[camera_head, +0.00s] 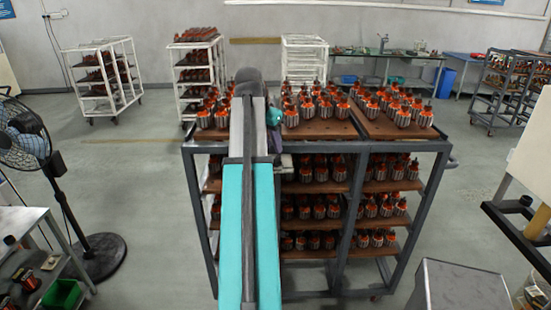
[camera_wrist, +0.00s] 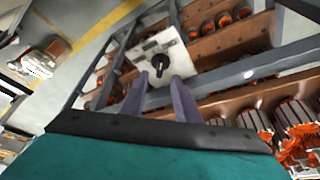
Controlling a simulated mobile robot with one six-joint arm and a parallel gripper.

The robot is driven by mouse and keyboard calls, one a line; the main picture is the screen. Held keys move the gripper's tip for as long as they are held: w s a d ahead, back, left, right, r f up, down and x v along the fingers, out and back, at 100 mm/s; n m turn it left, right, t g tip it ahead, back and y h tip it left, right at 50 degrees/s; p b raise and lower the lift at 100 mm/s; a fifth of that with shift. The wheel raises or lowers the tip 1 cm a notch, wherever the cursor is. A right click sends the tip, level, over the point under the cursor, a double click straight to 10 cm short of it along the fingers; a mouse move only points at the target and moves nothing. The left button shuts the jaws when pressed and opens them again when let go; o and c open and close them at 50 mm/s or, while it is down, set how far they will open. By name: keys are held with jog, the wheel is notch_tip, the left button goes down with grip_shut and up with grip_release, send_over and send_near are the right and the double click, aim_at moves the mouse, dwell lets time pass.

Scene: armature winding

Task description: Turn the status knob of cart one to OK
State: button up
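The status knob (camera_wrist: 160,63) is a black knob with a pointer-like shape on a white plate (camera_wrist: 178,50) in the wrist view. The plate is fixed to the frame of the cart (camera_head: 345,150). Dark marks are printed on the plate, but they are too small to read. My gripper (camera_wrist: 161,82) has two purple fingers with a gap between them and nothing held. The knob shows just beyond the fingertips, in line with the gap. Whether they touch it is unclear.
The cart carries several armatures (camera_head: 325,107) on brown shelves. In the wrist view a grey cart bar (camera_wrist: 245,72) runs close to the right finger. A fan (camera_head: 25,140) stands at left and a grey box (camera_head: 460,285) at lower right. Other carts stand along the back.

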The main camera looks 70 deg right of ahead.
aim_at(275, 157)
jog(key=shift+b+x, duration=1.3)
jog(key=shift+x, duration=1.15)
grip_shut()
